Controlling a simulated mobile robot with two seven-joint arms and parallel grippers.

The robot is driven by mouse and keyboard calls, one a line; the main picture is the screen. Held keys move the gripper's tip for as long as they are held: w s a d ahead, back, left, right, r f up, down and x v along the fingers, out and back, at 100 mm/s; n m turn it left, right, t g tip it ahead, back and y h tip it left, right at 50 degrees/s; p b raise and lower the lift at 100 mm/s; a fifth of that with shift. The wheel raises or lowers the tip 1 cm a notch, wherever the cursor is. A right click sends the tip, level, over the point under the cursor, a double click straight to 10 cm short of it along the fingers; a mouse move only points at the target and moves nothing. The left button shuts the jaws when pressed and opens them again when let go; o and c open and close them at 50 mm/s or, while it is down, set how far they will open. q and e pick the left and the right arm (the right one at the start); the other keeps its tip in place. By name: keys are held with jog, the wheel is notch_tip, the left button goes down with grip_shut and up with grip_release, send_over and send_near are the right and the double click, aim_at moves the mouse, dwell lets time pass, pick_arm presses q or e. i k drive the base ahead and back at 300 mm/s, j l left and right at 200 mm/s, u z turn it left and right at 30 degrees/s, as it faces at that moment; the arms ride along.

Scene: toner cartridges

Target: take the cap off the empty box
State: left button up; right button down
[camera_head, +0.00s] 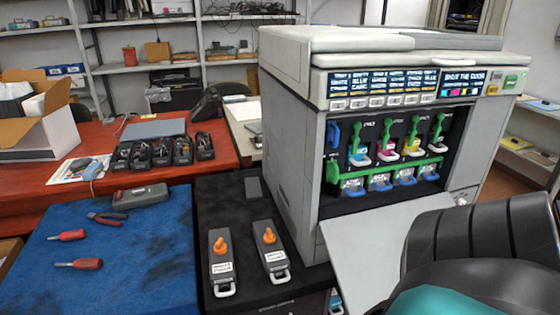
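Two grey toner boxes stand on the dark mat in front of the printer, a left one (221,268) and a right one (270,252). Each has an orange cap on its upper face, the left cap (220,244) and the right cap (268,236). Each has a white label and a pale handle at its near end. The label print is too small to read, so I cannot tell which box is the empty one. Neither of my grippers is in view. A black ribbed shape with a teal part fills the lower right corner, perhaps a link of mine.
The printer (291,140) stands open, with cartridges inside and its door (370,250) folded down. A blue mat (150,240) holds red screwdrivers (78,264), pliers (106,219) and a grey device (140,196). Several black holders (162,152) and a cardboard box (38,127) sit on the red table.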

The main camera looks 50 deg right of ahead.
aim_at(275, 261)
jog(key=z, duration=1.6)
jog(key=i+l+z, duration=0.45)
jog(key=l, duration=0.1)
